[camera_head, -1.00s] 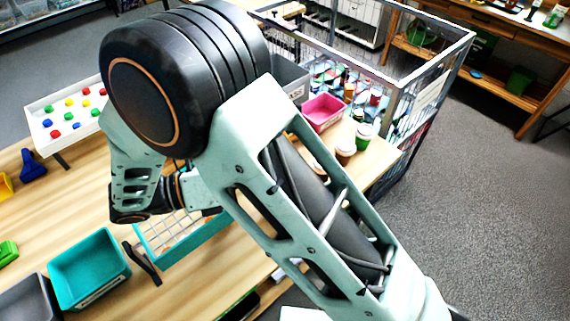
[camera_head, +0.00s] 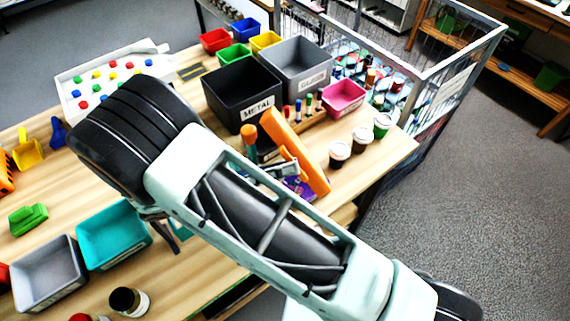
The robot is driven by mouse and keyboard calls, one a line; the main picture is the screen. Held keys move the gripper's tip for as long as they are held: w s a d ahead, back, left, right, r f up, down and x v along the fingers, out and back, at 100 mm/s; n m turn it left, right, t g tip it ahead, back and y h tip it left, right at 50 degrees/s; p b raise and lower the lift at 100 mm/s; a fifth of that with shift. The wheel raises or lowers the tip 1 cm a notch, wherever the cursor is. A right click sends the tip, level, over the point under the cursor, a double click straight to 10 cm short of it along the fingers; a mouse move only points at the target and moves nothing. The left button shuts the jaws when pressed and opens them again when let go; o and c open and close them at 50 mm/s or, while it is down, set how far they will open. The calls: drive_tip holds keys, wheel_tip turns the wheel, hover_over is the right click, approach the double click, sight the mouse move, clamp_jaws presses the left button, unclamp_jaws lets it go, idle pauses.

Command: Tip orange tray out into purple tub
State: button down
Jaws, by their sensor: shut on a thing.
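The orange tray (camera_head: 296,150) is steeply tilted, its long side sloping down to the right, beyond my arm. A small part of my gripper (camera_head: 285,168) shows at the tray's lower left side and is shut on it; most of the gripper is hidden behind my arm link. A purple patch of what looks like the purple tub (camera_head: 300,188) shows just below the tray's lower part. The rest of the tub is covered by the tray and my arm. I cannot see what lies in the tray or tub.
A black METAL bin (camera_head: 235,97), a grey bin (camera_head: 296,62) and a pink bin (camera_head: 343,98) stand behind. Lidded cups (camera_head: 361,139) stand to the right near the table edge. A teal bin (camera_head: 112,238) and a grey bin (camera_head: 48,275) stand front left.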

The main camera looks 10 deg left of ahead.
drive_tip(key=shift+r, duration=0.15)
idle(0.3)
wheel_tip(320, 180, up, 9)
idle(0.4)
